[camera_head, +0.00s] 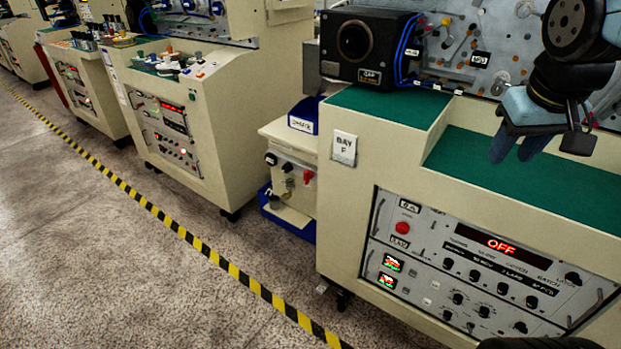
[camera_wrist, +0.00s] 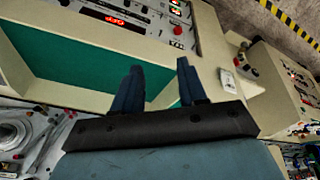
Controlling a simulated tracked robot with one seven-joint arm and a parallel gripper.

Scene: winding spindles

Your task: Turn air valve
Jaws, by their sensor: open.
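My gripper (camera_head: 515,148) hangs at the upper right in the head view, over the green top of the nearest machine. Its two blue fingers are apart with nothing between them, and it also shows in the wrist view (camera_wrist: 161,72). A small cream side unit (camera_head: 297,158) stands left of this machine, with a red knob or handle (camera_head: 308,176) and darker knobs on its front. It may carry the air valve, but no label there is readable. My gripper is well to the right of it and apart from it. The unit also shows at right in the wrist view (camera_wrist: 240,68).
Blue bins (camera_head: 304,115) adjoin the side unit. Open floor lies left, with a striped line (camera_head: 178,228).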

